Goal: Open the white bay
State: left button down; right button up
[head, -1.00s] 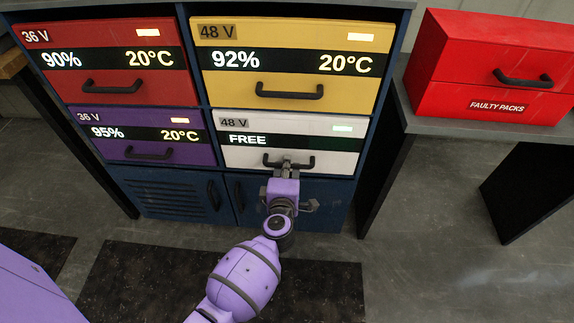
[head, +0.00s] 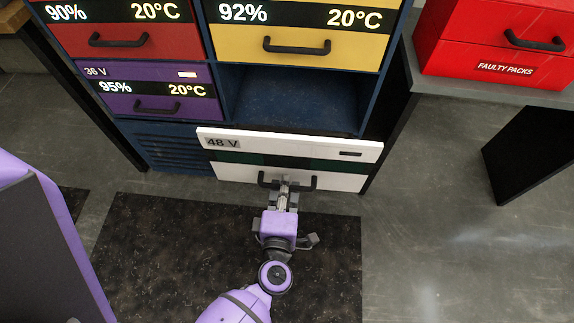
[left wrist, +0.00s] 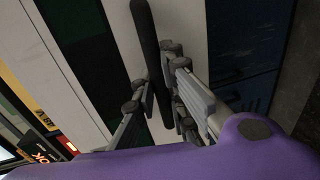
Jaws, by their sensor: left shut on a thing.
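The white bay's front (head: 227,172), marked 48 V, stands out from the cabinet and lower than the other fronts. Its display strip is dark. Behind and above it, the bay's blue opening (head: 290,98) shows and looks empty. My left gripper (head: 286,187) is shut on the black handle (head: 268,180) of the white front. In the left wrist view, the fingers of the left gripper (left wrist: 158,95) close around the dark handle bar (left wrist: 146,35). My right gripper is not in view.
The red bay (head: 150,48), yellow bay (head: 350,48) and purple bay (head: 120,95) are shut. A red box marked FAULTY PACKS (head: 450,55) sits on a grey bench (head: 450,92) at right. A dark mat (head: 160,250) lies on open floor before the cabinet.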

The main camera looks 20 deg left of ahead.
pick_arm(q)
jog(key=shift+v, duration=0.8)
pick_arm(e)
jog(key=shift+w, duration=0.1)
pick_arm(q)
jog(key=shift+f, duration=0.15)
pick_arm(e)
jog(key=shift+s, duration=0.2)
pick_arm(q)
jog(key=c, duration=1.8)
grip_release()
jog(key=shift+o, duration=0.2)
jog(key=v, duration=0.7)
jog(key=shift+s, duration=0.3)
jog(key=shift+d, duration=0.1)
